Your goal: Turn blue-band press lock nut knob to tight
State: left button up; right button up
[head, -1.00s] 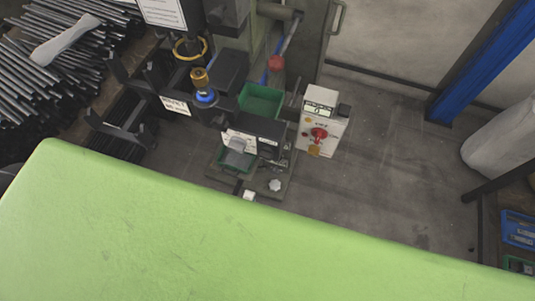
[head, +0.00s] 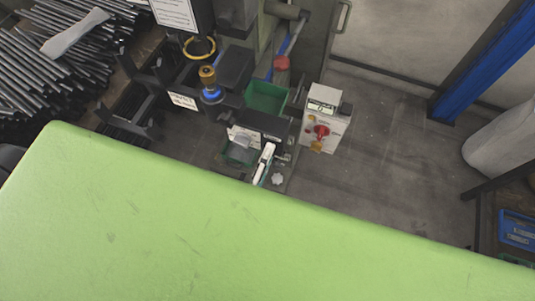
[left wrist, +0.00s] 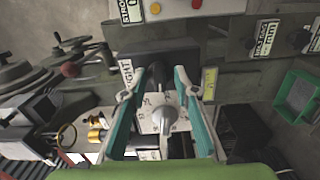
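The blue-band press shows in the head view with its gold cylinder and blue band (head: 211,92). In the left wrist view the gold cylinder (left wrist: 97,130) is at the left. A grey knob with a pointer (left wrist: 168,118) sits on a white marked plate, between the fingers in the picture. A label ending in "IGHT" is beside it, partly hidden. My left gripper (left wrist: 155,92), with teal fingers, is open, one finger on each side of the knob. I cannot tell if they touch it. My right gripper is out of view.
A white control box (head: 322,120) with a red knob stands right of the press. Black rods (head: 35,85) lie at the left. A blue post (head: 485,60) stands at the right, with clear floor before it.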

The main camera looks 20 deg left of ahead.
pick_arm(q)
grip_shut()
jog(key=shift+m, duration=0.3)
jog(key=shift+s+m+p, duration=0.1)
jog(key=shift+m+p, duration=2.05)
jog(key=shift+m, duration=6.25)
jog(key=shift+f, duration=0.1)
